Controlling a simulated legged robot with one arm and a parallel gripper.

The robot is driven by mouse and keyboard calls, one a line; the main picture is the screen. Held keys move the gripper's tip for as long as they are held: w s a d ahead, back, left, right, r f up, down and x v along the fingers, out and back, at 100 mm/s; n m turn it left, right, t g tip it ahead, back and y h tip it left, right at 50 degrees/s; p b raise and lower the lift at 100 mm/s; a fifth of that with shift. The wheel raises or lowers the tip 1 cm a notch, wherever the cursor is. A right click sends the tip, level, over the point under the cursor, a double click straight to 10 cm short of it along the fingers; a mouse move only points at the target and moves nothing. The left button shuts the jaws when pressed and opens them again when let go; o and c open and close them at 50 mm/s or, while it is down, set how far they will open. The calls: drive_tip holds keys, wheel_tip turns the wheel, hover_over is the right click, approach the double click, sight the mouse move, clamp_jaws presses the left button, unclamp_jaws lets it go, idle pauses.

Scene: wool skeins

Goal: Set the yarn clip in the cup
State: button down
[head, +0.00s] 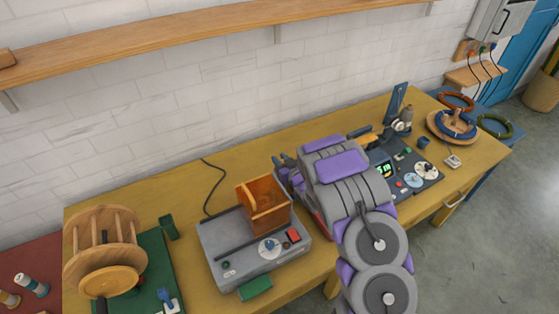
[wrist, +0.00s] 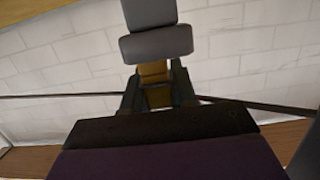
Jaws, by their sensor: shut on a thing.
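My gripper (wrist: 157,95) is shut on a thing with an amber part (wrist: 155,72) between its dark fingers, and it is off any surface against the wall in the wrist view. This seems to be the yarn clip; its full shape is hidden. In the head view my arm hides most of the gripper. A small dark blue cup-like thing (head: 424,142) stands on the table, right of my arm. An open orange-brown wooden box (head: 265,207) stands on a grey machine left of my arm. I cannot tell for sure which is the cup.
A wooden reel (head: 104,240) stands at the left of the yellow table (head: 185,262). The grey machine (head: 230,245) has a dial and buttons. A dark panel with dials (head: 425,172) and a ring stand (head: 457,127) are at the right. A shelf (head: 200,38) runs along the wall above.

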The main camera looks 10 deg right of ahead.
drive_tip(key=shift+a, duration=0.1)
drive_tip(key=c, duration=1.3)
unclamp_jaws()
drive_tip(key=shift+c, duration=0.2)
drive_tip(key=o, duration=0.5)
drive_tip(key=shift+d, duration=0.2)
drive_tip(key=shift+s, duration=0.1)
drive_tip(key=shift+p+v, duration=3.4)
drive_tip(key=shift+v, duration=5.15)
drive_tip(key=shift+f, duration=0.15)
